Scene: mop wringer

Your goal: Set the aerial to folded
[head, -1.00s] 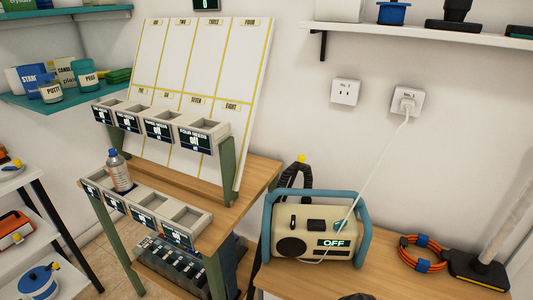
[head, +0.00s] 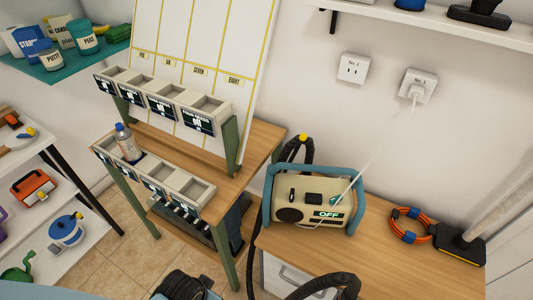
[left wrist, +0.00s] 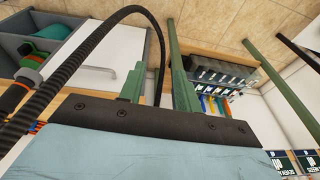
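A cream radio-like box (head: 312,205) with a blue-green frame and a display reading "OFF" stands on the wooden bench. A thin pale line rises from its top right towards the wall socket. I cannot tell how much of it is aerial and how much is cord. A small teal part (head: 334,199) sits at its lower end. My left gripper (left wrist: 157,70) shows two green fingers apart with nothing between them in the left wrist view, low before the bench and stand; the box is not clearly seen there. My right gripper is not in view.
The wooden bench (head: 385,255) has free room in front of the box. A green-legged stand (head: 228,250) with trays and a bottle (head: 126,142) is on the left. Dark hoses curve near the box.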

